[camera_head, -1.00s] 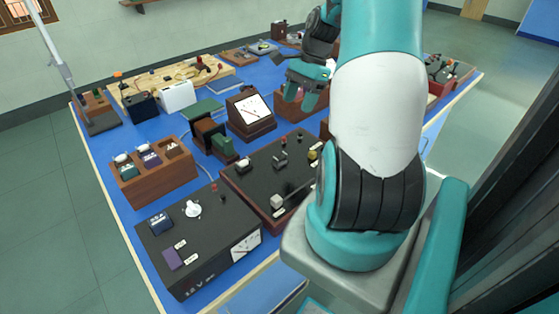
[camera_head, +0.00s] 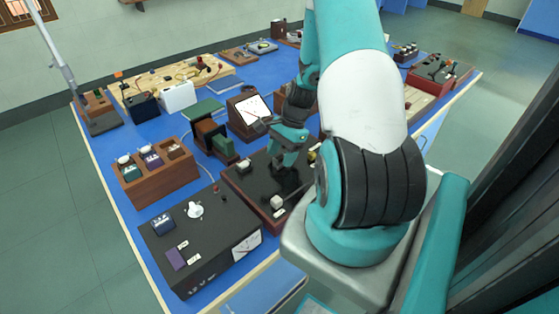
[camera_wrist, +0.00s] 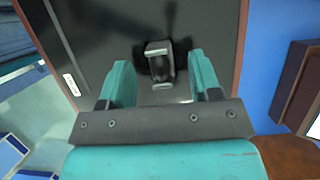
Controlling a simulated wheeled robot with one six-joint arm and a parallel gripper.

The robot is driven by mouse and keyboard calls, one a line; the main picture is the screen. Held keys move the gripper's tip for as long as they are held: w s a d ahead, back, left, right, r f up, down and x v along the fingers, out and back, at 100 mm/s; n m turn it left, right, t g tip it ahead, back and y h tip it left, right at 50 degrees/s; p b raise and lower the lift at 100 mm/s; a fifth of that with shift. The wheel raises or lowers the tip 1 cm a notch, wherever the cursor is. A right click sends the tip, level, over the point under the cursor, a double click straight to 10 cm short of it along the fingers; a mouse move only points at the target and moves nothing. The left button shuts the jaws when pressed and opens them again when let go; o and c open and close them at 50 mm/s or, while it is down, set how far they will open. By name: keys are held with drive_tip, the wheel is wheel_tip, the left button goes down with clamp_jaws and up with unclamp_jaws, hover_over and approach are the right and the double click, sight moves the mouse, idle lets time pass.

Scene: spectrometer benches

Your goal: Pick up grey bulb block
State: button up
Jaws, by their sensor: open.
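A small grey block with dark sides (camera_wrist: 159,62) sits on the black panel of a wood-edged board (camera_wrist: 115,30) in the wrist view, and I take it as the grey bulb block. It lies between and just ahead of the two teal fingers of my gripper (camera_wrist: 161,76), apart from both. My gripper is open and empty. In the head view my gripper (camera_head: 283,160) hangs over the middle of the same board (camera_head: 245,184) and hides the block there.
A pale cube (camera_head: 277,201) stands on the board's near part. A black meter box (camera_head: 205,235) is in front, a wooden rack (camera_head: 150,185) with bulb-topped blocks at left. A slanted meter (camera_head: 249,108) and green block (camera_head: 223,148) stand close behind the gripper.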

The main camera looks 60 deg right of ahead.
drive_tip(key=shift+a+f, duration=0.1)
drive_tip(key=shift+f, duration=0.25)
drive_tip(key=c, duration=1)
drive_tip(key=shift+r, duration=0.1)
